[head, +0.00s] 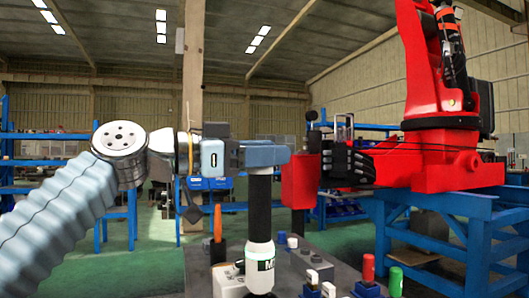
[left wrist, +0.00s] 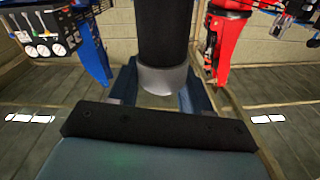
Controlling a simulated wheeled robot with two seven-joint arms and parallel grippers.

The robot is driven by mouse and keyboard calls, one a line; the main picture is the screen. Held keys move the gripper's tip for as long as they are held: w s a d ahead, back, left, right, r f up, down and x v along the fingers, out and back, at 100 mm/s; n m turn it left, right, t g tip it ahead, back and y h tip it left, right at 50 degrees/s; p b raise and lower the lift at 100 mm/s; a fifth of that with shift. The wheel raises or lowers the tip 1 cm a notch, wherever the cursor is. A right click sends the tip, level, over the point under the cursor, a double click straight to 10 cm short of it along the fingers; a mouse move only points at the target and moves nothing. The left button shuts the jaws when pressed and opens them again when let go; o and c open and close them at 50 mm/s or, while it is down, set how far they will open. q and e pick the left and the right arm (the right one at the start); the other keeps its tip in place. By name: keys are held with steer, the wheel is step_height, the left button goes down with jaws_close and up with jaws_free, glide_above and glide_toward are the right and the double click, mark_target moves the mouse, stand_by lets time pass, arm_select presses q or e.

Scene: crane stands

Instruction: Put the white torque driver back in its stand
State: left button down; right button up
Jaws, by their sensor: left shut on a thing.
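My left gripper (head: 266,156) comes in from the left and is shut on the white torque driver (head: 260,258). The driver hangs upright below the jaws, with a black upper shaft and a white lower body with a dark green label. In the left wrist view its black shaft (left wrist: 162,35) and grey collar stand between my two blue-grey fingers (left wrist: 160,92). The driver's lower end is at the bottom edge of the head view, in front of a grey bench (head: 345,275). I cannot tell which fitting is its stand, or whether the tip touches anything. My right gripper is not in view.
A white block (head: 228,282) and an orange-handled tool (head: 217,224) are close left of the driver. Right of it are small blue-and-white pieces (head: 313,277), a red cylinder (head: 368,268) and a green cylinder (head: 396,281). A large red machine (head: 440,150) stands behind on a blue frame.

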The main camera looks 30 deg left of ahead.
mark_target(250, 187)
arm_select(q)
steer(key=shift+f+b, duration=0.55)
steer(key=shift+f, duration=0.05)
steer(key=shift+f+b, duration=2)
steer(key=shift+f, duration=0.05)
steer(key=shift+c, duration=2.3)
jaws_free()
steer(key=shift+o, duration=0.2)
steer(key=shift+f, duration=0.15)
steer(key=shift+v, duration=2.5)
